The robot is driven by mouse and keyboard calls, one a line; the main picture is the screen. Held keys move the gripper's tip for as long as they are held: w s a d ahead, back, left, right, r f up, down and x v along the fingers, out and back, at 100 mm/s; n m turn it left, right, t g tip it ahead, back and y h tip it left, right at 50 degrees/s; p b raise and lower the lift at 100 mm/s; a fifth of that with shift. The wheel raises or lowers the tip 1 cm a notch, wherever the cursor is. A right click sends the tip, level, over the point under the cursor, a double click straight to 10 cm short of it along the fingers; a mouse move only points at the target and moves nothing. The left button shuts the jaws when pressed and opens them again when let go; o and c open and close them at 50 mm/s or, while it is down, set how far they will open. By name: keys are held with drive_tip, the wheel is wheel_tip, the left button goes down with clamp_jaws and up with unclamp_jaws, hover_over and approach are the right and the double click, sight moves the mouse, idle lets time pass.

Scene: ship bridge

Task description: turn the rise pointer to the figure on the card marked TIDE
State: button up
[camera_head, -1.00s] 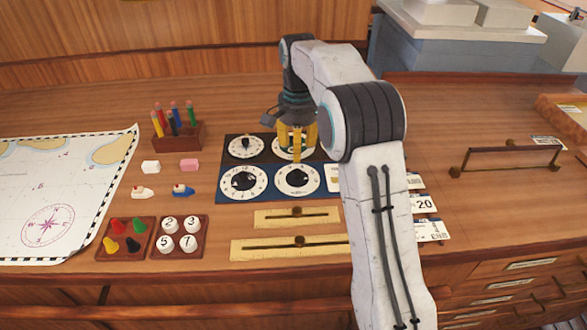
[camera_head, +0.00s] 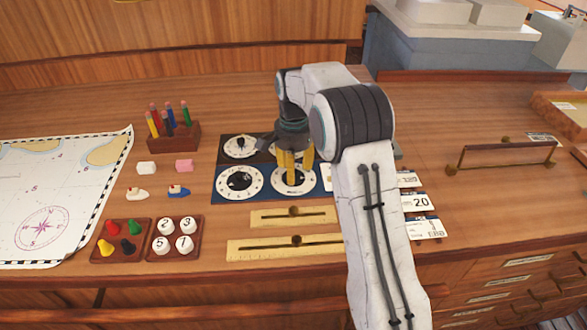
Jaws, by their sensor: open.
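A board with white dials lies in the middle of the desk, its back part black and its front part blue. My gripper (camera_head: 293,180) points down over the front right dial (camera_head: 291,190), its yellow fingers at that dial's middle. The fingers hide that dial's pointer, and I cannot tell whether they touch it. The front left dial (camera_head: 241,183) and the back left dial (camera_head: 240,146) show dark knobs. The back right dial is mostly hidden. Cards (camera_head: 419,202) stand partly behind my arm, one reading 20. I cannot read which is marked TIDE.
Two brass sliders (camera_head: 294,216) (camera_head: 285,248) lie in front of the dials. Left are trays of coloured pegs (camera_head: 120,240) and numbered discs (camera_head: 175,239), small boats, a pencil block (camera_head: 173,136) and a chart (camera_head: 45,195). A brass rail (camera_head: 505,158) is at right.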

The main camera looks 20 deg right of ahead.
drive_tip(key=shift+f, duration=0.15)
drive_tip(key=shift+c, duration=0.2)
clamp_jaws()
idle(0.3)
